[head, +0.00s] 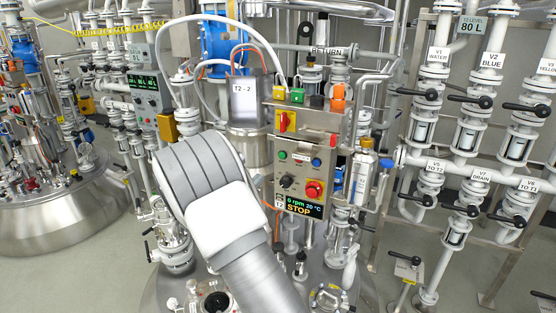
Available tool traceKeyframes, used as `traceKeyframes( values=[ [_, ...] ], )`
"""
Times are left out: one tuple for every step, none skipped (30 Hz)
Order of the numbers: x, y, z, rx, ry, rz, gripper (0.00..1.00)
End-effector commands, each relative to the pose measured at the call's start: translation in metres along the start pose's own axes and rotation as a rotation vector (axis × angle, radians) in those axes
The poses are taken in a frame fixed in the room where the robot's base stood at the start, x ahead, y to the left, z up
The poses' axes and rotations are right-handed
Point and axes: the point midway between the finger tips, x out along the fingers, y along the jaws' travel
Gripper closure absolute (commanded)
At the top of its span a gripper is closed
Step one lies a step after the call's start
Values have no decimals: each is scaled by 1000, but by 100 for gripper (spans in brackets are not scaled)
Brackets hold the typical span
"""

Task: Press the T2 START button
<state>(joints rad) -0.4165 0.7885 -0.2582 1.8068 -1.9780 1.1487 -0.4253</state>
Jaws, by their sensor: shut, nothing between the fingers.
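The T2 control box (300,172) stands upright right of centre in the head view. A small green button (282,155) sits at its upper left; its lettering is too small to read, so I cannot confirm that it is START. A blue button (316,162) is to its right. Below are a black knob (287,181) and a red mushroom button (314,189). The display (304,209) reads 0 rpm, 20 °C and STOP, beside a T2 label. My arm rises from the bottom, left of the box. My gripper is not visible.
A red and yellow switch (287,121) is above the buttons. A bottle (362,175) stands close to the box's right. Valved pipes (465,160) fill the right side. A second vessel (60,220) stands at left. Hoses loop above my arm.

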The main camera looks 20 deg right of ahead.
Motion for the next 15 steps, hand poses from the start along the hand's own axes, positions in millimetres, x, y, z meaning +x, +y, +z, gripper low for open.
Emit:
traceKeyframes(
  values=[
    [0,0,0,-1,-1,0,100],
    [0,0,0,0,-1,0,100],
    [0,0,0,0,-1,0,100],
    [0,0,0,1,0,0,100],
    [0,0,0,1,0,-1,100],
    [0,0,0,1,0,-1,100],
    [0,0,0,1,0,-1,100],
    [1,0,0,1,0,-2,100],
    [2,-1,0,1,0,-2,100],
    [3,-1,1,2,0,-2,100],
    [5,-1,1,2,0,-3,100],
    [9,-1,1,2,-1,-4,100],
    [13,-1,2,2,0,-5,100],
    [17,-2,2,2,0,-5,100],
    [23,-2,2,2,1,-5,100]
  ],
)
